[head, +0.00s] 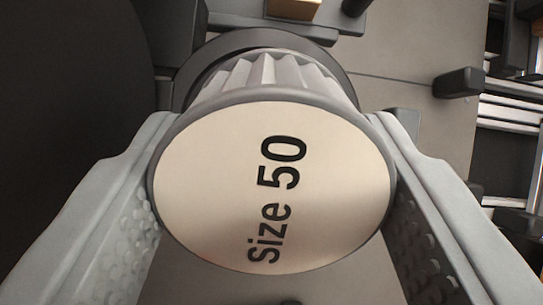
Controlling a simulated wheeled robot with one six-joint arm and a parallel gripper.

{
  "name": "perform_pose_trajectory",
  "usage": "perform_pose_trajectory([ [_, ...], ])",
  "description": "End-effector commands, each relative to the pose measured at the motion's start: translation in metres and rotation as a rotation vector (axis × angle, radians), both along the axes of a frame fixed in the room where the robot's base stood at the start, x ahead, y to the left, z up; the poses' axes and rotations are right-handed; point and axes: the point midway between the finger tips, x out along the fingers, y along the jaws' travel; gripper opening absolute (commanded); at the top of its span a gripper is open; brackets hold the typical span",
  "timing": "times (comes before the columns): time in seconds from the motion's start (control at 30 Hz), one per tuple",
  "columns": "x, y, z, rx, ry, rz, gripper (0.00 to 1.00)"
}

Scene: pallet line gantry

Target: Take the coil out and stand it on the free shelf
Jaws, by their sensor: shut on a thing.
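The coil (225,200) fills the middle of the head view. It is a short grey cylinder with a pale round end face lettered "Size 50", which faces the camera, and ribbed sides. My gripper (275,135) has one pale grey finger on each side of the coil and is shut on it. Behind the coil's far end is a dark round ring or flange; I cannot tell whether it is part of the coil or touches it. The coil's far side is hidden. I cannot make out a free shelf.
A large black rounded surface (70,90) takes up the left side. A dark frame with a small yellow-tan block (294,9) is at the top. A dark peg-like part (458,83) juts in at the right, near light rails (510,115). Grey floor (410,50) shows between.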

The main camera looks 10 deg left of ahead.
Motion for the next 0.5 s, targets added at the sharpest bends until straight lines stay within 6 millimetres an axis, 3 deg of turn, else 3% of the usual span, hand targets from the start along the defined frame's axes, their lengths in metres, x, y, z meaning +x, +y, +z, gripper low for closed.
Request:
perform_pose_trajectory([
  [0.03, -0.014, -0.004, 0.001, 0.002, -0.001, 0.005, 0.22],
  [0.2, -0.045, -0.014, 0.0, 0.0, -0.001, 0.004, 0.22],
  [0.5, -0.076, -0.025, 0.002, -0.004, 0.019, 0.0, 0.22],
])
